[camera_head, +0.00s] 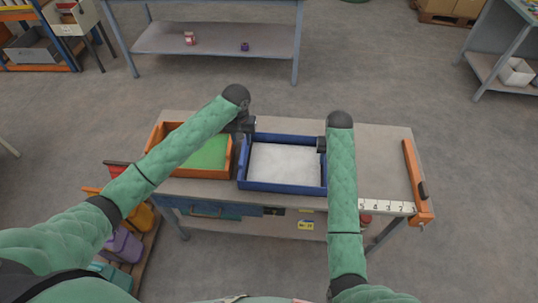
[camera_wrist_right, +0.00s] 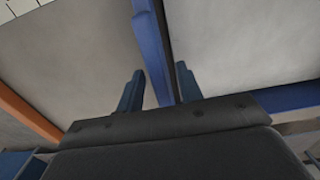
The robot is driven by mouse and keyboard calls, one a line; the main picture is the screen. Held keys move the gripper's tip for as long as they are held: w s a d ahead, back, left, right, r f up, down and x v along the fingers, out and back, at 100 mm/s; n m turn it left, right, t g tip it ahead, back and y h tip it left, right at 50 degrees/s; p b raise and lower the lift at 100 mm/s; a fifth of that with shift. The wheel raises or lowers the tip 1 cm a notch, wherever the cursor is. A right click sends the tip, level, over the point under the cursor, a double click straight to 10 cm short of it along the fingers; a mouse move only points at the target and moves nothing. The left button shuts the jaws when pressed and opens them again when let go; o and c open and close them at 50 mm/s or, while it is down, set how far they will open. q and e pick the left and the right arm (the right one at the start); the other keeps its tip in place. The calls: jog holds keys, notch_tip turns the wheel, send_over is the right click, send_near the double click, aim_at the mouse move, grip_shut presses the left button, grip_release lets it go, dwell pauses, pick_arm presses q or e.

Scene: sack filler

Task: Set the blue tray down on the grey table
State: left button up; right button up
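The blue tray (camera_head: 282,189), with a white filling, appears to rest level on the grey table (camera_head: 382,150), right of the orange tray. My right gripper (camera_wrist_right: 158,80) is at the blue tray's right wall. In the right wrist view its fingers stand apart on either side of the blue wall (camera_wrist_right: 152,45), with gaps visible. My right gripper also shows in the head view (camera_head: 321,144). My left gripper (camera_head: 246,126) is by the blue tray's far left corner. Its fingers are too small and hidden to read.
An orange tray (camera_head: 232,160) with a green inside stands close left of the blue tray. An orange bar (camera_head: 414,178) and a white numbered strip (camera_head: 386,207) are at the table's right end. Coloured bins (camera_head: 122,245) stand at front left. The table between blue tray and bar is clear.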

notch_tip(320, 180, up, 8)
jog(key=shift+r, duration=0.25)
dwell(0.5)
